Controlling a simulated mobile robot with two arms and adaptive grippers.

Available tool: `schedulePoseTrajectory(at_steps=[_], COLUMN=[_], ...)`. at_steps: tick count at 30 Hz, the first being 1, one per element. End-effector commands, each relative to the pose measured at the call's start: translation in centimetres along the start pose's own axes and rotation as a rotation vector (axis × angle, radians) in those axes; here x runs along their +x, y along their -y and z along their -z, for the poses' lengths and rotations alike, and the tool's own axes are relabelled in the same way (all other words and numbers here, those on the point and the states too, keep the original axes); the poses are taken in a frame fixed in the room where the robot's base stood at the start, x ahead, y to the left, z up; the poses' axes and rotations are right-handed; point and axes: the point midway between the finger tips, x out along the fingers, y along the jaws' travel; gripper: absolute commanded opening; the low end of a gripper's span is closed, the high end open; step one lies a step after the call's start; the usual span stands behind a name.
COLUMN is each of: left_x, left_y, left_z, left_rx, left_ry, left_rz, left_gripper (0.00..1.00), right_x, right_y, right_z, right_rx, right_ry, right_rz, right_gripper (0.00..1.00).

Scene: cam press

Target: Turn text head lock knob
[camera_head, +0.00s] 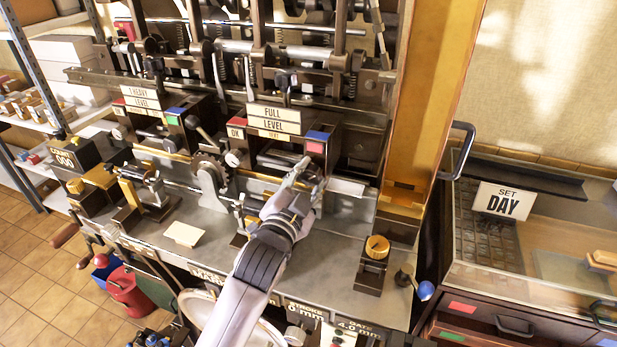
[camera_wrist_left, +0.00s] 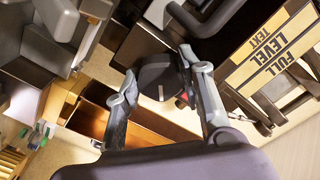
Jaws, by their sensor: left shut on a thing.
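The text head (camera_head: 278,150) is a dark block under a sign reading "FULL LEVEL TEXT" (camera_head: 273,124), with red and blue squares on its right side. My left gripper (camera_head: 307,178) reaches to its lower right front. The same sign (camera_wrist_left: 276,50) is at the right there. The knob is hidden by the gripper in the head view. My right gripper is not in view.
A similar head (camera_head: 150,115) stands left of the text head. A yellow-topped knob block (camera_head: 376,248) and a blue-ended lever (camera_head: 424,290) are at the right front. A yellow post (camera_head: 430,100) rises to the right. A "SET DAY" case (camera_head: 508,200) stands beyond it.

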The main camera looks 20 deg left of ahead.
Motion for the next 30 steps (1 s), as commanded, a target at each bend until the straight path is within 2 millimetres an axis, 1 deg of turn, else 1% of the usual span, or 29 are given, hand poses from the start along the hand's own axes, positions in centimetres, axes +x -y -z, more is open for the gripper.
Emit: schedulePoseTrajectory(at_steps=[12,13,22,28,30], left_x=[-0.01,-0.01,0.0,0.0,-0.03], left_y=[-0.2,-0.21,-0.1,-0.06,-0.05], left_z=[-0.21,-0.21,-0.1,-0.05,-0.04], left_rx=[-0.007,-0.006,-0.006,-0.005,-0.005], left_ry=[0.005,0.005,0.002,0.001,0.001], left_rz=[-0.004,-0.004,-0.002,-0.001,-0.001], left_gripper=[0.08,0.36,0.56,0.56,0.56], right_x=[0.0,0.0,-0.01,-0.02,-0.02], right_y=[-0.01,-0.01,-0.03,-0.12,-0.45], right_z=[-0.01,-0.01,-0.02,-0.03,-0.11], right_rx=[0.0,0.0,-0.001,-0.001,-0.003], right_ry=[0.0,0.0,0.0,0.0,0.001], right_rz=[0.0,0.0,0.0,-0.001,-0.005], right_gripper=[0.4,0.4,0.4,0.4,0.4])
